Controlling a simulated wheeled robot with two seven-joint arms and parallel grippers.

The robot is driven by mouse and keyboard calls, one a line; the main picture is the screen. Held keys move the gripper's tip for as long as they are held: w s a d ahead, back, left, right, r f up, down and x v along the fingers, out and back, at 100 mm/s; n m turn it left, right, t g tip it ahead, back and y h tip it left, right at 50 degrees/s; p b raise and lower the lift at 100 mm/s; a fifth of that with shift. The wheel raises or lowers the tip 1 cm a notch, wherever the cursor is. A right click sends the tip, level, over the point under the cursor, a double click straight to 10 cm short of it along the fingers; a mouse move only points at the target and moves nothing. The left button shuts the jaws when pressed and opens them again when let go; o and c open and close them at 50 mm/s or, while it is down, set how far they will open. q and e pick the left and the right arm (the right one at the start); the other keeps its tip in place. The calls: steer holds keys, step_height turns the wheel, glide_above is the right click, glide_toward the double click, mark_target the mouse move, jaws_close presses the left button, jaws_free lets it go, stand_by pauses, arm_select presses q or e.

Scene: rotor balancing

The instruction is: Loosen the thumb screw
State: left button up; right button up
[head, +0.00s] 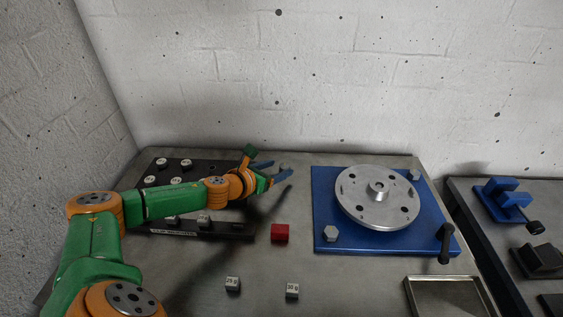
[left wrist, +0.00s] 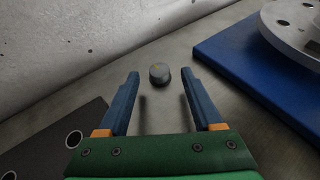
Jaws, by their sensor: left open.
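My left gripper (head: 281,169) is open, with its blue fingers pointing right above the back of the table. In the left wrist view, a small grey round piece (left wrist: 158,74) with a faint orange mark on top shows between the fingertips of the left gripper (left wrist: 160,76), with clear gaps on both sides. The silver rotor disc (head: 365,208) with its centre hub sits on the blue base plate (head: 328,205). A dark upright handle (head: 445,243) stands at the plate's front right corner. I cannot tell which part is the thumb screw. My right gripper is out of view.
A black rack (head: 226,230) with several weights lies at the left, partly behind my left arm. A metal tray (head: 407,291) is front right. A blue fixture (head: 505,197) stands on the right table.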

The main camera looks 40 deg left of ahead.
mark_target(285, 168)
arm_select(q)
steer(key=shift+x, duration=1.2)
steer(key=shift+w+f, duration=0.15)
steer(key=shift+w, duration=0.1)
jaws_close()
